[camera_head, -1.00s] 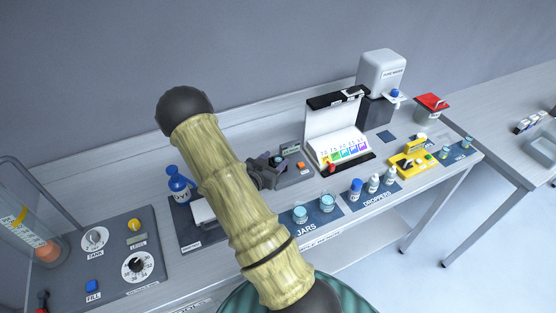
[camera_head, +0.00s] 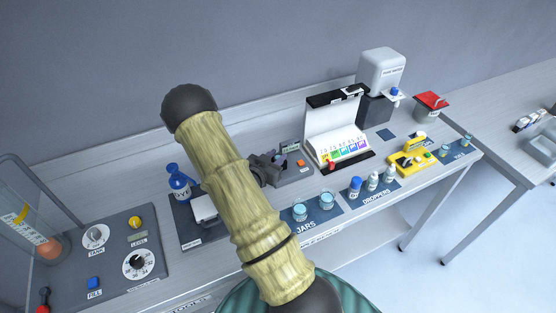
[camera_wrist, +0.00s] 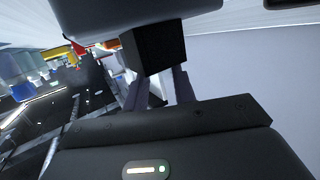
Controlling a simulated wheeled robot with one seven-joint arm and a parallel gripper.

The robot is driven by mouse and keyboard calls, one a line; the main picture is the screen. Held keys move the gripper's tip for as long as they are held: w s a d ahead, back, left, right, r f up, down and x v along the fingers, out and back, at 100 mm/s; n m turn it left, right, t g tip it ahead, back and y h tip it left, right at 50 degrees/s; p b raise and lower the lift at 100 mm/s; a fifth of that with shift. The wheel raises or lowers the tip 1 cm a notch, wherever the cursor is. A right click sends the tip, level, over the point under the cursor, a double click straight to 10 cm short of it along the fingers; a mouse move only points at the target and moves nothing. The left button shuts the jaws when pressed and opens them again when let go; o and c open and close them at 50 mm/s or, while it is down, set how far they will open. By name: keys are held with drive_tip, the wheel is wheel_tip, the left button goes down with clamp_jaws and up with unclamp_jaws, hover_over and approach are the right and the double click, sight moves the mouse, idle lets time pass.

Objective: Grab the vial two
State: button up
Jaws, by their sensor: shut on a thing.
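My gripper (camera_head: 274,165) is at the dark grey meter (camera_head: 294,176) with the orange button, left of the white colour chart. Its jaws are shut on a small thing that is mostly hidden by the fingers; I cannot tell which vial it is. In the wrist view my two grey fingers (camera_wrist: 156,90) reach up to a black block (camera_wrist: 153,46), and no clear vial shows between them. Two small pale blue vials, a left one (camera_head: 444,151) and a right one (camera_head: 468,140), stand on the dark mat at the far right of the bench.
Two jars (camera_head: 313,206) and several droppers (camera_head: 373,182) stand along the front edge. A blue bottle (camera_head: 179,186) is left of my arm. The colour chart (camera_head: 340,145), a yellow tool (camera_head: 409,161) and the water dispenser (camera_head: 381,75) are to the right. My arm hides the bench's middle.

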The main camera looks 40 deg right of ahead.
sight(276, 157)
drive_tip(key=shift+d+r, duration=0.1)
drive_tip(key=shift+r, duration=0.05)
wheel_tip(276, 157, up, 10)
drive_tip(key=b, duration=0.1)
idle(0.5)
drive_tip(key=shift+w, duration=0.1)
idle(0.5)
